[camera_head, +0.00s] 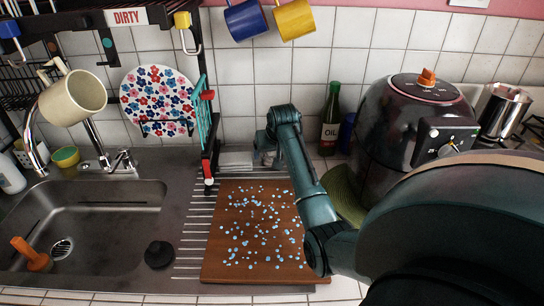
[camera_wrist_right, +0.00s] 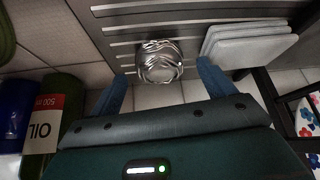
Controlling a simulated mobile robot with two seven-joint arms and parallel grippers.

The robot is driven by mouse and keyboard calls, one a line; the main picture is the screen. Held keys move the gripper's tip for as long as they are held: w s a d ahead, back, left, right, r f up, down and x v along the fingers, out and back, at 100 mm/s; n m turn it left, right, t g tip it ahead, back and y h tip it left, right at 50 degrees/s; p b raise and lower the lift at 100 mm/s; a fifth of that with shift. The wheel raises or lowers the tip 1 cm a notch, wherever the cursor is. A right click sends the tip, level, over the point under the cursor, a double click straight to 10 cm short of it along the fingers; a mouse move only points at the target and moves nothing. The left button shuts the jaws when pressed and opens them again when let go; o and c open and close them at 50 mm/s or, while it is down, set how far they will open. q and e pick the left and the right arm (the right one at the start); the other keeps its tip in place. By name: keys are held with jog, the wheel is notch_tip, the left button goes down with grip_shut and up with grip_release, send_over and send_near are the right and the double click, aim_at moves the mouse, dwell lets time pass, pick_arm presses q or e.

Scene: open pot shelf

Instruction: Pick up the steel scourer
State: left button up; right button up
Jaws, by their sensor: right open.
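The steel scourer (camera_wrist_right: 160,61) shows in the right wrist view as a shiny round coil of silver metal on the ribbed steel drainer. In the head view I cannot make it out; my right gripper covers that area. My right gripper (camera_head: 266,152) is open at the back of the drainer, behind the cutting board. In the right wrist view its two blue fingers (camera_wrist_right: 162,72) stand apart on either side of the scourer. I cannot tell if they touch it. My left gripper is not in view.
Pale flat pads (camera_wrist_right: 248,46) lie beside the scourer. A green oil bottle (camera_head: 330,120) and a dark air fryer (camera_head: 400,130) stand to the right. A brown cutting board (camera_head: 222,235) with blue bits lies in front, and the dish rack post (camera_head: 207,120) rises left.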

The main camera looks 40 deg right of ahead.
aim_at(273, 153)
jog(key=shift+x, duration=1.25)
jog(key=shift+c, duration=0.4)
jog(key=c, duration=1)
notch_tip(273, 153, up, 10)
jog(key=shift+r+b, duration=0.1)
jog(key=shift+b, duration=0.35)
